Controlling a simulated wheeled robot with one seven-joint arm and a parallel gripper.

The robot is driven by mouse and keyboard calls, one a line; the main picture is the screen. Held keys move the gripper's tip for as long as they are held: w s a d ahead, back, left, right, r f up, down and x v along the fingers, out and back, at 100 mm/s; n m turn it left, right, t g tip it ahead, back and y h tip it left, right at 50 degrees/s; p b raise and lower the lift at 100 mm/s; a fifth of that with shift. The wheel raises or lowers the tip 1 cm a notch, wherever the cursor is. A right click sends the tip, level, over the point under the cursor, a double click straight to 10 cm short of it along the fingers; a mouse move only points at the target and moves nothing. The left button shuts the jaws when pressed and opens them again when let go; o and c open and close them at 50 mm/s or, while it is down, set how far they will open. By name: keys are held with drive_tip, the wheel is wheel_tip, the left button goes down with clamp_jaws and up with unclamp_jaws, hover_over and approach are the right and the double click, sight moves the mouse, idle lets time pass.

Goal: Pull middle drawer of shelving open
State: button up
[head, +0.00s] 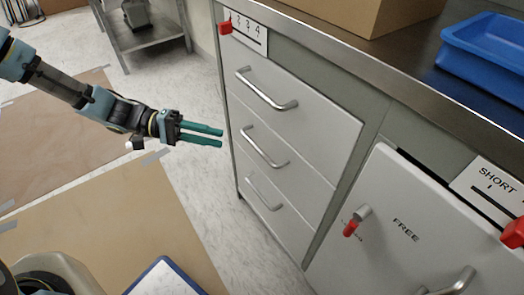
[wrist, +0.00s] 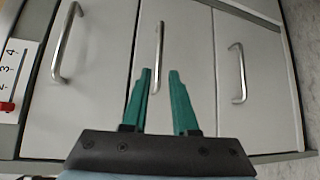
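The shelving unit has a stack of three pale grey drawers with metal bar handles. The middle drawer (head: 297,172) is closed, flush with its neighbours, and its handle (head: 263,147) is free. My gripper (head: 222,138), with two teal fingers, is in front of the drawers, left of the middle handle in the head view. In the wrist view my gripper (wrist: 160,72) has its fingers apart with nothing between them. The middle handle (wrist: 158,55) stands ahead, lined up between the fingertips. In the head view, a gap shows between fingertips and handle.
The top drawer handle (head: 266,90) and bottom drawer handle (head: 262,192) lie to either side. A panel marked FREE (head: 405,230) with a red-tipped knob is at right. A blue tray (head: 490,50) and cardboard box (head: 365,12) sit on the counter. Open floor lies left of the drawers.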

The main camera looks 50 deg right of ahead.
sight(253, 146)
drive_tip(key=x, duration=1)
drive_tip(key=shift+s+d+b, duration=0.15)
drive_tip(key=shift+s+b, duration=0.15)
drive_tip(key=shift+s, duration=0.1)
clamp_jaws()
idle(1.0)
